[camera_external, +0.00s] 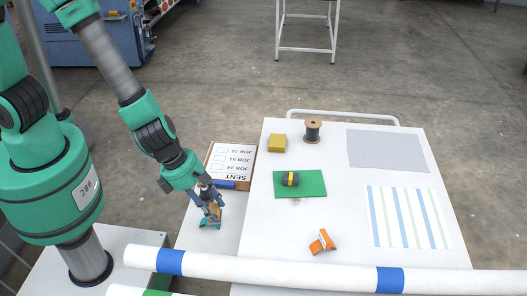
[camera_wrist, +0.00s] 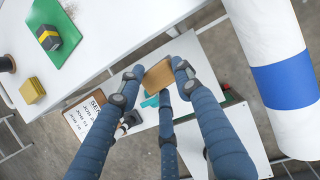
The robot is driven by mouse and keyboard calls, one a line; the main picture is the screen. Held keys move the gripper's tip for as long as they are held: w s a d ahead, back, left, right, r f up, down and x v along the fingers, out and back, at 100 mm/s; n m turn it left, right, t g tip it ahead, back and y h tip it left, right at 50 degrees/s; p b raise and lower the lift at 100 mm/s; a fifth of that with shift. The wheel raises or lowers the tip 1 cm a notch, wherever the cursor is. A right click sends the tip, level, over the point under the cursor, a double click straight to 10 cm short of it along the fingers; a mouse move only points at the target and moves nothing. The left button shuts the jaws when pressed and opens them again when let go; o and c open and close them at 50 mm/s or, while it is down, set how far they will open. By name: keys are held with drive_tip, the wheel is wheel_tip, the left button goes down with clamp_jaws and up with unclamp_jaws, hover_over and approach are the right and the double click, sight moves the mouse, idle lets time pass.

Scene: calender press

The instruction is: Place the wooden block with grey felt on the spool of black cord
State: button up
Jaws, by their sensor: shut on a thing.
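My gripper (camera_external: 210,207) hangs over the small white side surface left of the white table. In the wrist view my gripper (camera_wrist: 157,84) has its blue fingers closed around the wooden block (camera_wrist: 158,75). The wooden block shows as a small brown patch between the fingers in the external view (camera_external: 214,211). I cannot make out its grey felt. The spool of black cord (camera_external: 313,131) stands upright at the back left of the white table, well apart from my gripper. It is partly cut off at the left edge of the wrist view (camera_wrist: 6,64).
A yellow block (camera_external: 277,143) stands beside the spool. A green mat (camera_external: 312,190) carries a dark block with a yellow stripe (camera_external: 290,179). An orange object (camera_external: 322,241) lies nearer the front. A clipboard (camera_external: 238,158) lies behind my gripper. A white roll (camera_external: 280,268) crosses the foreground.

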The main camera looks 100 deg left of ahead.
idle(0.3)
drive_tip(key=w+a+r+n+y+p, duration=0.1)
drive_tip(key=w+a+r+n, duration=0.3)
drive_tip(key=a, duration=0.6)
drive_tip(key=w+a+r+y, duration=0.1)
drive_tip(key=w+a, duration=0.6)
drive_tip(key=a, duration=0.2)
drive_tip(key=w+a+r+n+g, duration=0.1)
drive_tip(key=a, duration=1)
drive_tip(key=w+a+r+n+p, duration=0.1)
drive_tip(key=a+r+n, duration=0.1)
drive_tip(key=a, duration=0.9)
drive_tip(key=shift+w+g, duration=0.4)
drive_tip(key=w+a, duration=0.2)
drive_tip(key=w, duration=0.2)
drive_tip(key=w+a+f+b, duration=0.1)
drive_tip(key=w+a, duration=0.1)
drive_tip(key=w, duration=0.3)
drive_tip(key=w+a+b, duration=0.1)
drive_tip(key=w+a, duration=0.1)
drive_tip(key=w, duration=0.2)
drive_tip(key=shift+w+a+f, duration=0.15)
drive_tip(key=shift+w+a, duration=0.1)
drive_tip(key=shift+w, duration=0.05)
